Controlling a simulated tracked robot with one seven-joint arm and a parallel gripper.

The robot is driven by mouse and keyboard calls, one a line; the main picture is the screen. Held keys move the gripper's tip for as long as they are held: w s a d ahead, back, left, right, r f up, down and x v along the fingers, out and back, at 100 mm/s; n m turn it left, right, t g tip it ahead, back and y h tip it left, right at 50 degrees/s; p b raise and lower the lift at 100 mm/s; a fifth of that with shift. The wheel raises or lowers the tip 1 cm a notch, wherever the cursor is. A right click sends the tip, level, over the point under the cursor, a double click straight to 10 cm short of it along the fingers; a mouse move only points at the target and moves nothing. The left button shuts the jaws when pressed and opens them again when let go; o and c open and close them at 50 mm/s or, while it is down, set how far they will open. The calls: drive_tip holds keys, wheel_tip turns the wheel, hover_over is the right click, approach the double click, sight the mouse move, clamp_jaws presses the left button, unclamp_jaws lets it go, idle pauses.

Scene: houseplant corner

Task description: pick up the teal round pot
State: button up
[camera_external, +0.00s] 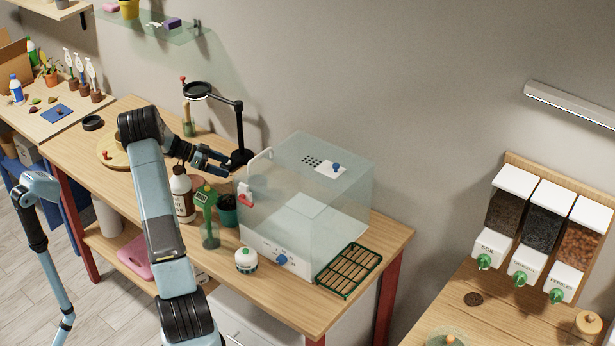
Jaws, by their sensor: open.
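The teal round pot (229,215) stands on the wooden bench, just left of the clear box, with a dark top. A green-capped clear bottle and a brown bottle stand to its left, and the green-capped bottle is close to it. My gripper (224,163) is above and a little behind the pot in the picture, pointing right. It is open with nothing seen between its fingers, and it is apart from the pot.
The clear box (305,200) with a red latch stands close right of the pot. A brown bottle (182,196), a green-capped bottle (209,228) and a white round device (246,261) crowd the pot. A black lamp stand (240,135) rises behind my gripper. A green tray (348,270) lies at the right.

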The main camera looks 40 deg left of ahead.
drive_tip(key=w+d+f+m, duration=0.1)
drive_tip(key=d, duration=0.3)
drive_tip(key=w+d+f+m+h, duration=0.1)
drive_tip(key=w+d+f, duration=0.1)
drive_tip(key=d, duration=0.2)
drive_tip(key=w+d+f, duration=0.2)
drive_tip(key=d, duration=0.1)
drive_tip(key=shift+w+d+m, duration=0.2)
drive_tip(key=shift+d+m, duration=0.2)
drive_tip(key=shift+c, duration=0.3)
drive_tip(key=shift+r, duration=0.1)
drive_tip(key=c, duration=1)
drive_tip(key=shift+r, duration=0.1)
